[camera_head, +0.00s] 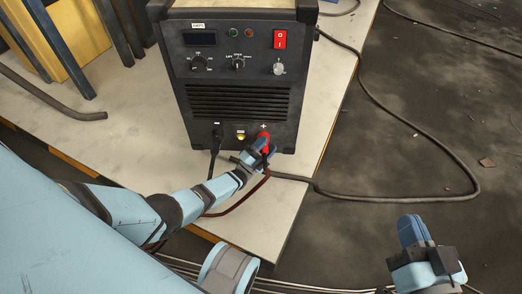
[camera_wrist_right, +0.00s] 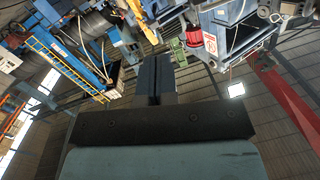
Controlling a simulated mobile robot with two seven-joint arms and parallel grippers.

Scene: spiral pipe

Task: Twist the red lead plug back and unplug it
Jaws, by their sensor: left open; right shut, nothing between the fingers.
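The red lead plug (camera_head: 264,137) sits at the plus socket, low on the right of the dark welding machine's front (camera_head: 237,108). Its dark red cable (camera_head: 239,203) hangs down and curves left below the machine. My left gripper (camera_head: 261,149) is right at the red plug, its open fingers about it. Whether the fingers touch the plug cannot be told. A black plug (camera_head: 218,134) with a black cable sits in the minus socket to the left. My right gripper (camera_head: 411,230) is shut and empty, over the floor at the lower right. It also shows in the right wrist view (camera_wrist_right: 155,75).
The machine stands on a pale bench (camera_head: 140,135), whose right edge runs close by it. A thick black cable (camera_head: 440,150) loops over the dark floor to the right. Steel bars (camera_head: 65,50) and a yellow block stand at the upper left.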

